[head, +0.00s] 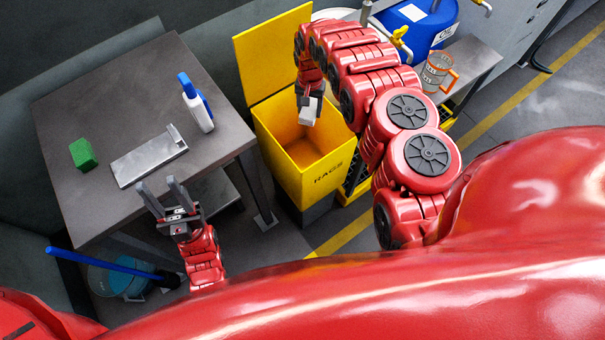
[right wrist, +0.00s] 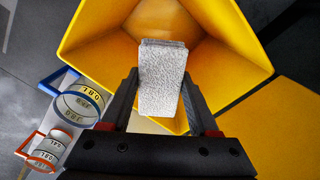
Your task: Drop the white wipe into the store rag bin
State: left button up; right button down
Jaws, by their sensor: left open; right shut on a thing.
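The white wipe (head: 309,112) is a small pale block held in my right gripper (head: 311,98). In the right wrist view the wipe (right wrist: 162,82) sits between the two dark fingers of my right gripper (right wrist: 161,95), with its rough white face showing. The yellow rag bin (head: 299,180) is marked "RAGS" and its lid (head: 270,60) stands open. The wipe is over the bin's opening, and the bin's yellow inner walls (right wrist: 100,30) surround it in the right wrist view. My left gripper (head: 166,195) is open and empty by the table's front edge.
A grey table (head: 90,95) at left holds a green block (head: 83,153), a metal plate (head: 148,158) and a white-and-blue bottle (head: 196,105). A blue drum (head: 420,25) and an orange-handled measuring jug (head: 437,73) stand right of the bin. A blue pole (head: 105,262) leans below the table.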

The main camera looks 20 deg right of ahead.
jog(key=shift+c, duration=0.3)
grip_release()
jog(key=shift+r, duration=0.1)
jog(key=shift+r, duration=0.4)
notch_tip(320, 180, up, 5)
jog(key=shift+f+b, duration=0.1)
jog(key=shift+b, duration=1.1)
notch_tip(320, 180, up, 2)
jog(key=shift+r+p, duration=0.25)
jog(key=shift+p, duration=0.05)
notch_tip(320, 180, up, 9)
jog(key=p, duration=0.8)
jog(key=shift+p, duration=0.3)
